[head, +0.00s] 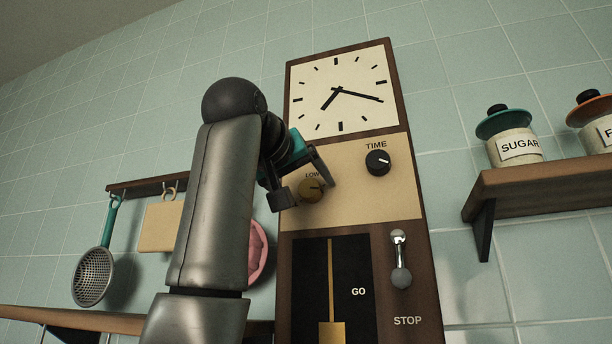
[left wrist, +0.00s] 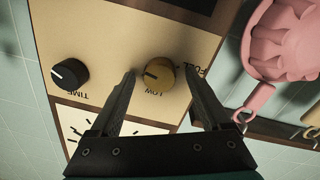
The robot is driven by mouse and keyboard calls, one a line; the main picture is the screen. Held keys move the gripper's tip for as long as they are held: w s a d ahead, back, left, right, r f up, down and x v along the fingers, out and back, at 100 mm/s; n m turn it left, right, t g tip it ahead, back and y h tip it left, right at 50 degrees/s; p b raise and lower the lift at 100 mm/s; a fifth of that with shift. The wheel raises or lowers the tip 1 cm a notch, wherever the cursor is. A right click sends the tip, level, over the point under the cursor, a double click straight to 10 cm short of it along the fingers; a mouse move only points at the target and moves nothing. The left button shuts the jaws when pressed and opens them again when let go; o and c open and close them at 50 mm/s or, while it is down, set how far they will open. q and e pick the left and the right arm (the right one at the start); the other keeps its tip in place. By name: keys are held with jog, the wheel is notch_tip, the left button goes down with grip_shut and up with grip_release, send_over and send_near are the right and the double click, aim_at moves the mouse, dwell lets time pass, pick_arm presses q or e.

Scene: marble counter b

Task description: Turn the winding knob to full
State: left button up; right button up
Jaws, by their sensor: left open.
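The brass-coloured winding knob (head: 312,191) is on the cream panel of the wooden clock case, under a LOW label. In the left wrist view the knob (left wrist: 159,74) shows a short mark on its left side, and a partly covered FULL label (left wrist: 203,71) is to its right. My left gripper (head: 307,191) is open at the knob. In the left wrist view its fingers (left wrist: 160,71) appear on either side of the knob, with gaps visible; I cannot tell whether the tips reach around it. My right gripper is not in view.
A black TIME knob (head: 378,162) is up and right of the winding knob, below the clock face (head: 342,88). A chrome lever (head: 400,260) is between GO and STOP. A pink mould (head: 259,250) hangs left of the case. A shelf (head: 540,190) with jars is right.

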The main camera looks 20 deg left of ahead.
pick_arm(q)
jog(key=shift+w, duration=0.25)
jog(key=shift+c, duration=0.4)
grip_shut()
